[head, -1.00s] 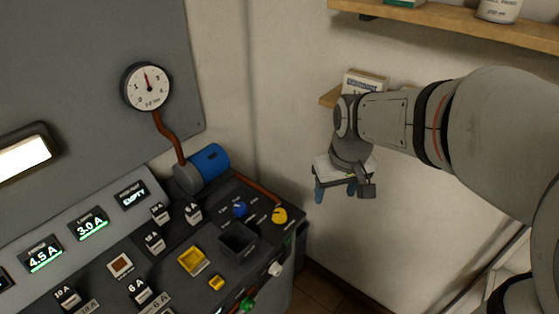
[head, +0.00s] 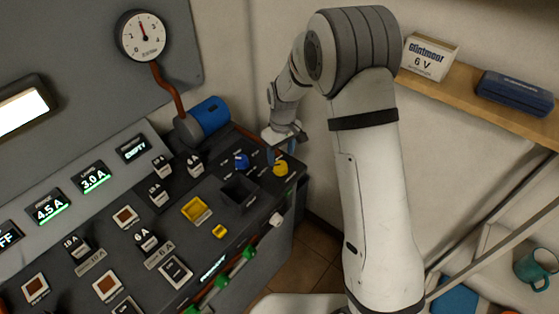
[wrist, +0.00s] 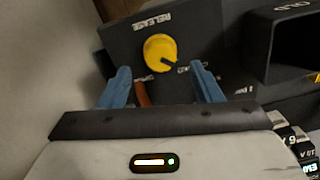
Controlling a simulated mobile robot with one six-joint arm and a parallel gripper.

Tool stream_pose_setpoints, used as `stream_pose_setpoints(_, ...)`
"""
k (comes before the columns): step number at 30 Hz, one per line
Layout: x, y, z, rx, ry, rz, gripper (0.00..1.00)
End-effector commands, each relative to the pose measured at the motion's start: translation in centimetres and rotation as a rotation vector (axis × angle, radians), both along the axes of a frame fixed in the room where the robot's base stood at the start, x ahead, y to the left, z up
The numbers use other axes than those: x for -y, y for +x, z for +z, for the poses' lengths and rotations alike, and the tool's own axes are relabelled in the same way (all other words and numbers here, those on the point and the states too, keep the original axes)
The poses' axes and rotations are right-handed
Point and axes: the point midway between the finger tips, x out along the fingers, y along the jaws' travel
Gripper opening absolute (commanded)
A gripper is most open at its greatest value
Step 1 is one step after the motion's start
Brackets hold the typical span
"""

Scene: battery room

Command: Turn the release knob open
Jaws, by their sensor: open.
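The release knob (head: 281,169) is yellow and round, at the far right corner of the dark bench top. In the wrist view the knob (wrist: 160,52) shows beyond my fingertips, below the upside-down word RELEASE. A dark pointer mark sits at its lower right edge. My gripper (head: 281,155) is just above and behind the knob in the head view. In the wrist view my gripper (wrist: 162,78) has its two blue fingers apart, one to each side of the knob's line, with nothing between them. I see no contact with the knob.
A blue knob (head: 241,161) and an open dark box (head: 238,190) stand left of the release knob. A blue cylinder (head: 208,117) with a red-brown pipe lies behind. A wall shelf (head: 475,100) holds a battery box at the right. The bench's right edge drops to the floor.

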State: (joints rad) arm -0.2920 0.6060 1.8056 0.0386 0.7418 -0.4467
Motion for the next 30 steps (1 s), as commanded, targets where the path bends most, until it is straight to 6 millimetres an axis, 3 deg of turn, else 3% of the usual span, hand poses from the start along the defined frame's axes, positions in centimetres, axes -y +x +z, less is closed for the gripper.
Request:
stream_pose_setpoints(9, -0.1, -0.1, -3.9, -0.002, -0.001, 0.000, 0.59)
stream_pose_setpoints(19, -0.1, -0.1, -4.3, 0.000, 0.000, 0.000, 0.58)
stream_pose_setpoints(30, -0.2, -0.1, -4.3, 0.000, 0.000, 0.001, 0.28)
